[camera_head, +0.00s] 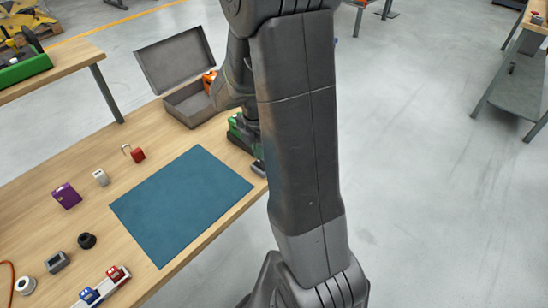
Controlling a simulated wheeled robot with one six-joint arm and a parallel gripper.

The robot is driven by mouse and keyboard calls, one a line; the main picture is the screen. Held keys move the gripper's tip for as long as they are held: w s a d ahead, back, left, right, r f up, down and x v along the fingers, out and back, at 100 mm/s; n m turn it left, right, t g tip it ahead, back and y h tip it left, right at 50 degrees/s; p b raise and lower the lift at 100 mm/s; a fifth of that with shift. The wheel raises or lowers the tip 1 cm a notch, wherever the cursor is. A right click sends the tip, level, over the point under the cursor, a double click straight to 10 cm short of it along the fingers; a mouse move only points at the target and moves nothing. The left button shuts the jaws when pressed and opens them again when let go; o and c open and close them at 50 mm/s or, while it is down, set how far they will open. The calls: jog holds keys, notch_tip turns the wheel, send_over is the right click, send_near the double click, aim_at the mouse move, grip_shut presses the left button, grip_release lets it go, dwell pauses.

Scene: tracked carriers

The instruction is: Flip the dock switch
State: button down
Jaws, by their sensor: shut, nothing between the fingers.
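My gripper (259,168) is at the right edge of the wooden table, past the right corner of the blue mat; its fingers are small and partly hidden, and it looks shut and empty. A green object (236,134) with dark parts sits beside it at the table's edge, mostly hidden by my arm. I cannot make out a dock switch for certain. A white strip (118,285) at the front of the table bears a blue block (90,295) and a red block (115,273).
The blue mat (180,205) is bare. A red padlock-like item (138,155), a white block (100,177) and a purple box (66,196) stand left of the mat.

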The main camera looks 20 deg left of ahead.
jog(key=shift+f+b, duration=0.65)
jog(key=shift+f, duration=0.25)
jog(key=shift+r, duration=0.1)
jog(key=shift+r+p, duration=2.8)
jog(key=shift+r, duration=0.7)
jog(key=shift+f, duration=0.15)
notch_tip(320, 180, down, 7)
jog(key=b, duration=0.5)
jog(key=shift+b, duration=0.35)
jog(key=shift+r, duration=0.2)
